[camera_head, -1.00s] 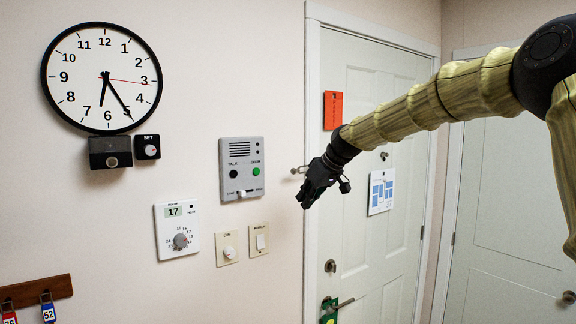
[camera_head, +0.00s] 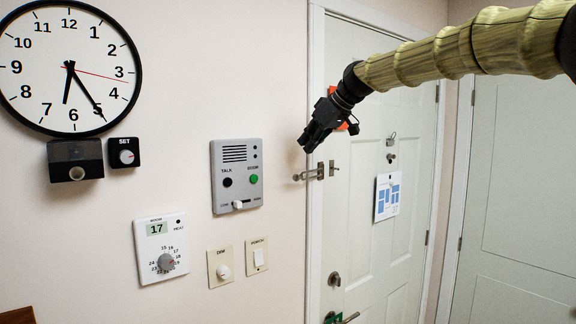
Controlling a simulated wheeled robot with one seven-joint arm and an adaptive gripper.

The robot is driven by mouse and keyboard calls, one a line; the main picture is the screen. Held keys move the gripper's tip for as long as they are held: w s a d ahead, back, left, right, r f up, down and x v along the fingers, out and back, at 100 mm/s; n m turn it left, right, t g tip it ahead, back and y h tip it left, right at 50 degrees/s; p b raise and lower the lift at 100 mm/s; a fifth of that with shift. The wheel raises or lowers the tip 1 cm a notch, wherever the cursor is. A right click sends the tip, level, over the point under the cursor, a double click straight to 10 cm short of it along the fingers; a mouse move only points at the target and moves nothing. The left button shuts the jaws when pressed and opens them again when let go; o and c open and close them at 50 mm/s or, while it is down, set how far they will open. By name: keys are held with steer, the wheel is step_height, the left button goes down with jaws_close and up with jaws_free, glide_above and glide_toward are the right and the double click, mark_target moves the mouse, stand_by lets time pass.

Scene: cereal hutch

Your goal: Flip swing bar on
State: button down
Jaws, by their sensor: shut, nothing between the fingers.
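The swing bar (camera_head: 308,175) is a small metal door guard at the left edge of the white door. Its bar sticks out to the left over the door frame, and a small metal piece (camera_head: 332,168) sits just right of it on the door. My gripper (camera_head: 306,148) is shut and empty. It shows just above the swing bar in the picture, with a visible gap between them. I cannot tell how far in front of the door it is. An orange sign on the door is mostly hidden behind my gripper.
The white door (camera_head: 360,230) has a lever handle (camera_head: 350,317), a deadbolt (camera_head: 334,279) and a hanging card (camera_head: 387,197). Left on the wall are an intercom (camera_head: 237,176), a thermostat (camera_head: 161,248), a dimmer (camera_head: 220,267), a switch (camera_head: 257,257) and a clock (camera_head: 68,68).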

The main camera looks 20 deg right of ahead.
steer(key=p+x, duration=0.4)
steer(key=x, duration=0.6)
steer(key=shift+w+f, duration=0.15)
steer(key=shift+w, duration=0.05)
steer(key=shift+s+d, duration=0.1)
steer(key=shift+s, duration=0.05)
